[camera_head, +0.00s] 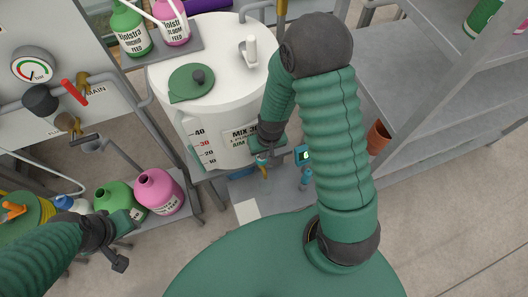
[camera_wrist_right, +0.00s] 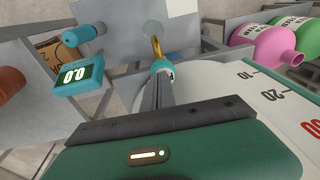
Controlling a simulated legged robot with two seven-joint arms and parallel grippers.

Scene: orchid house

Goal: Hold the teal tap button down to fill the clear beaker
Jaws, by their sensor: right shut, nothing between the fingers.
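The teal tap button (camera_wrist_right: 161,67) sits above the brass spout (camera_wrist_right: 156,46) at the foot of the white tank (camera_head: 222,95). My right gripper (camera_wrist_right: 160,84) is shut and empty, its fingertips right at the button. Whether they touch or press it I cannot tell. In the head view my right gripper (camera_head: 266,155) shows beside the tap at the tank's lower right. A teal-framed display (camera_wrist_right: 78,74) reads 0.0.
Pink (camera_head: 160,192) and green (camera_head: 114,200) bottles stand on a low shelf left of the tank. A small teal-topped item (camera_head: 305,178) stands near the display. Grey shelving (camera_head: 430,90) with a terracotta pot (camera_head: 378,137) is at the right. A pressure gauge (camera_head: 32,66) is at the upper left.

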